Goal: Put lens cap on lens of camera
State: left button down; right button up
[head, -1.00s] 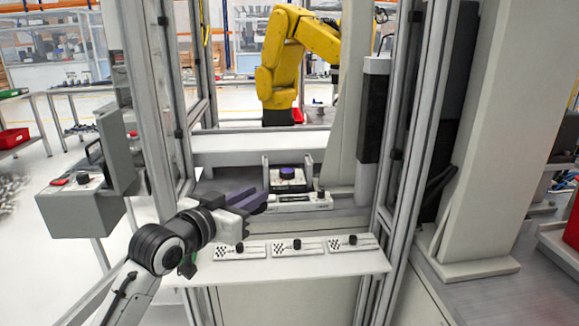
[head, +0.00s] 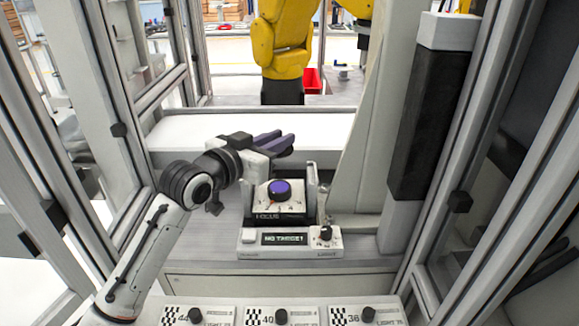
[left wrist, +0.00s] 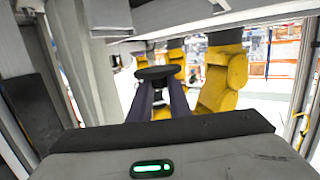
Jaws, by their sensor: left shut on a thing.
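My left gripper (head: 284,143), with purple fingers, reaches in from the left and is shut on a black disc, the lens cap (left wrist: 158,72), which shows between its fingertips in the left wrist view. In the head view the cap is a dark edge by the fingertips. A black unit marked FOCUS with a purple-topped round lens (head: 280,188) stands between two grey uprights, apparently the camera (head: 281,217). The gripper is above and behind the lens in the picture, apart from it. My right gripper is not in view.
A white panel (head: 270,252) reading "NO TARGET" with a black knob lies in front of the camera. Several checkered cards (head: 282,318) with knobs line the front shelf. A yellow robot arm (head: 283,45) stands behind. Frame posts close in both sides.

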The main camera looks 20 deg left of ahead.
pick_arm(q)
send_over(279, 186)
jog(key=f, duration=0.5)
jog(key=shift+s+d+f, duration=0.1)
jog(key=shift+s, duration=0.1)
jog(key=shift+w+f, duration=0.15)
jog(key=shift+f, duration=2.15)
jog(key=shift+f, duration=0.1)
jog(key=c, duration=1.9)
grip_release()
jog(key=v, duration=1.2)
jog(key=shift+b, duration=0.35)
